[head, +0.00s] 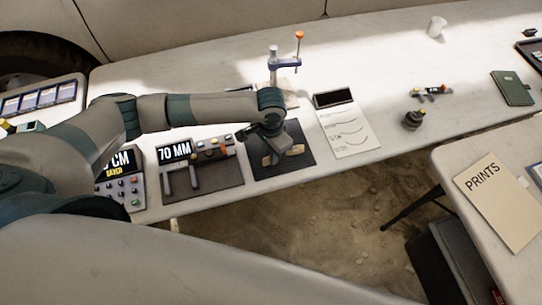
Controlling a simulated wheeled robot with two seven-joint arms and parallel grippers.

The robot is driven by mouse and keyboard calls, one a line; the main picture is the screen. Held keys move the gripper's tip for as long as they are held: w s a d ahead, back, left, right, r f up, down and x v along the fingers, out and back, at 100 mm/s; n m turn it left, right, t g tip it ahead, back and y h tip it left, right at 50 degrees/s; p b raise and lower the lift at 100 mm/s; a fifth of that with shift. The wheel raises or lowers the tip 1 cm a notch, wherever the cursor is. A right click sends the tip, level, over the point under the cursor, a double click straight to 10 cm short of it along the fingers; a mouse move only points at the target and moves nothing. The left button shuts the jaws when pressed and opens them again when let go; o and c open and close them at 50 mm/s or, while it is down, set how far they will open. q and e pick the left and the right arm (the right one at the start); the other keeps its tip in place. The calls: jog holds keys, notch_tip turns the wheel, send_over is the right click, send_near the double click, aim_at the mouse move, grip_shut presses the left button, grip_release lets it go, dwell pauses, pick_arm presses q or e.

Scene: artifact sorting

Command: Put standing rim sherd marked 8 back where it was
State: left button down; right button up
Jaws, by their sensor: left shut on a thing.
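My left gripper (272,152) reaches in from the left and points down over a dark mat (267,172) near the front edge of the long table. It is shut on a small tan piece, apparently a rim sherd (267,160), at or just above the mat. The gripper partly hides it, and I cannot read a mark 8 or tell whether it touches the mat. Another tan piece (297,150) lies on the mat just right of the gripper. My right gripper is not in view.
Left of the mat stand a panel reading 70 MM (174,152) and a keypad device (122,190). Right of it lies a paper sheet with drawn profiles (350,132). A stand with an orange knob (298,36) rises behind. A PRINTS folder (497,200) lies on the right table.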

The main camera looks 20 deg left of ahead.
pick_arm(q)
jog(key=shift+f, duration=1.15)
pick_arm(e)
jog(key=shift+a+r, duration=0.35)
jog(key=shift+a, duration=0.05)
pick_arm(q)
jog(key=shift+f, duration=0.1)
jog(key=c, duration=1.7)
grip_release()
jog(key=shift+c, duration=0.2)
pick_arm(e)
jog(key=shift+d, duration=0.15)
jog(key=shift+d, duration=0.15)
